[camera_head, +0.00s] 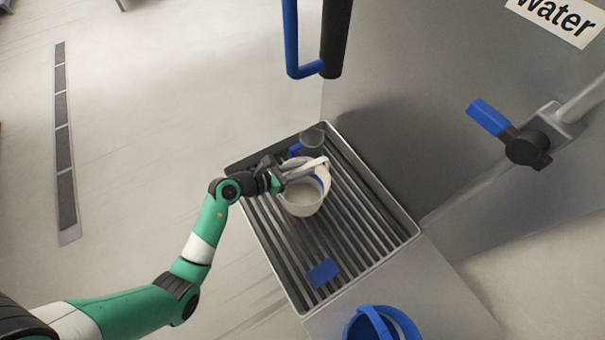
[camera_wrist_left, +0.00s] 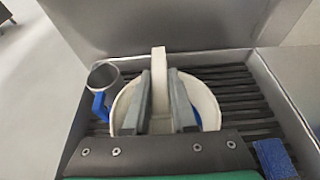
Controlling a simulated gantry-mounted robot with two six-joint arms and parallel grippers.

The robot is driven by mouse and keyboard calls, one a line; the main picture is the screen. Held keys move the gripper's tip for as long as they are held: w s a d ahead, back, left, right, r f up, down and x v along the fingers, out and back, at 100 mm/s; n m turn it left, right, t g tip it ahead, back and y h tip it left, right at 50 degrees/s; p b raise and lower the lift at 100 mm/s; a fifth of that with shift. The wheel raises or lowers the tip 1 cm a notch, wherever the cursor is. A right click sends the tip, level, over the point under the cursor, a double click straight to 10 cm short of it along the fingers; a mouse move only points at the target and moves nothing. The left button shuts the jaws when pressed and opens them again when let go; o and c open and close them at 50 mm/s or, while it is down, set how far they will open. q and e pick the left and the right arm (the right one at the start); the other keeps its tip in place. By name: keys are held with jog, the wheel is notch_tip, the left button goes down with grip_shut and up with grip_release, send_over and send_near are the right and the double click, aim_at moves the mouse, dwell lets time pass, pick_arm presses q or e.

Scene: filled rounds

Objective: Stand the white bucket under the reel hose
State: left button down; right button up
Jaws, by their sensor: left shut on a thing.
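The white bucket (camera_head: 302,200) is over the slatted metal grate, upright or nearly so; I cannot tell whether its base touches the slats. My left gripper (camera_head: 304,170) is shut on its white handle at the top. In the left wrist view, the handle (camera_wrist_left: 159,65) stands between the two grey fingers (camera_wrist_left: 160,100), and the bucket rim (camera_wrist_left: 207,105) shows behind them. A black hose end with a blue lever (camera_head: 335,45), likely the reel hose, hangs at the top of the head view, above and beyond the bucket. My right gripper is not in view.
The grate tray (camera_head: 405,222) has a raised metal rim. A grey cup with a blue handle (camera_head: 312,137) stands at its far corner. A blue block (camera_head: 322,273) lies near its front. A blue bucket (camera_head: 382,326) is at the bottom. A blue-handled valve (camera_head: 520,140) juts from the wall.

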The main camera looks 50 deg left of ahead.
pick_arm(q)
jog(key=shift+f, duration=0.8)
jog(key=shift+s+r, duration=0.1)
jog(key=shift+r, duration=0.05)
jog(key=c, duration=1.2)
grip_release()
jog(key=o, duration=0.5)
jog(key=shift+c, duration=0.2)
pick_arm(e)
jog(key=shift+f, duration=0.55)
pick_arm(q)
jog(key=shift+r, duration=0.1)
jog(key=p+v, duration=0.4)
jog(key=v, duration=0.8)
jog(key=shift+p, duration=0.35)
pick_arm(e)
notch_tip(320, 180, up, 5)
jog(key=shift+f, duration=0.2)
